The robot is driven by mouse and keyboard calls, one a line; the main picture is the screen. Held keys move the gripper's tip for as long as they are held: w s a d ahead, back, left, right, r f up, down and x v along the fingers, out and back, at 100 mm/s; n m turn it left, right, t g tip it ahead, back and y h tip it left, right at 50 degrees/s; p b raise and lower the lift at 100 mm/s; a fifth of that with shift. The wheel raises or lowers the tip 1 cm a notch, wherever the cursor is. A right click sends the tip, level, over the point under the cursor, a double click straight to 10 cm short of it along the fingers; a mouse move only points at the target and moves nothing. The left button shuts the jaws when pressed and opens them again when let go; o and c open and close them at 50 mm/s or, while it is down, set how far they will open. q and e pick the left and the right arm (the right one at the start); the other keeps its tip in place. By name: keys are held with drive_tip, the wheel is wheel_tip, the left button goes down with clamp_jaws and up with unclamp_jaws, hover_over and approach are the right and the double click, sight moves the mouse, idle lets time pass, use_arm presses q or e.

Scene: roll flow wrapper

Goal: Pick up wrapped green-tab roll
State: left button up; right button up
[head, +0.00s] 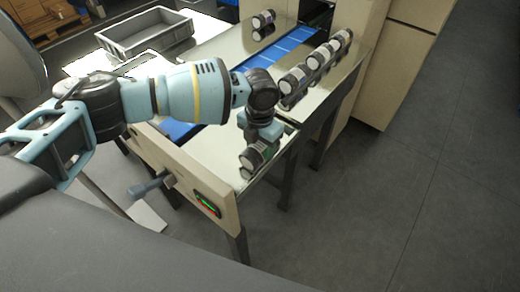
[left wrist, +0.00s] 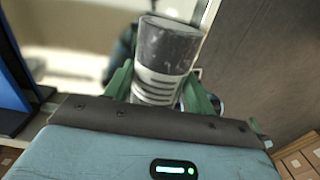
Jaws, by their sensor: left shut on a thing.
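A dark wrapped roll with a pale end face (head: 252,158) is at the near end of the steel table in the head view, directly below my left wrist. My left gripper (head: 262,141) is shut on this roll. In the left wrist view the roll (left wrist: 168,48) stands out between the green fingers of my left gripper (left wrist: 160,88), with a dark glossy upper part and a white, dark-striped band lower down. Whether the roll touches the table is hard to tell. I cannot clearly make out a green tab. My right gripper is not in view.
Several similar rolls (head: 293,81) lie in a row along the table's right side. More rolls (head: 263,19) lie beyond the blue belt (head: 285,50). A grey crate (head: 146,34) stands at the back left. A control panel (head: 208,204) is on the machine's front. Open floor lies right.

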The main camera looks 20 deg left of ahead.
sight(260, 144)
use_arm(q)
drive_tip(key=shift+c, duration=0.8)
drive_tip(key=shift+r, duration=0.6)
wheel_tip(260, 144, up, 9)
drive_tip(key=shift+f, duration=0.1)
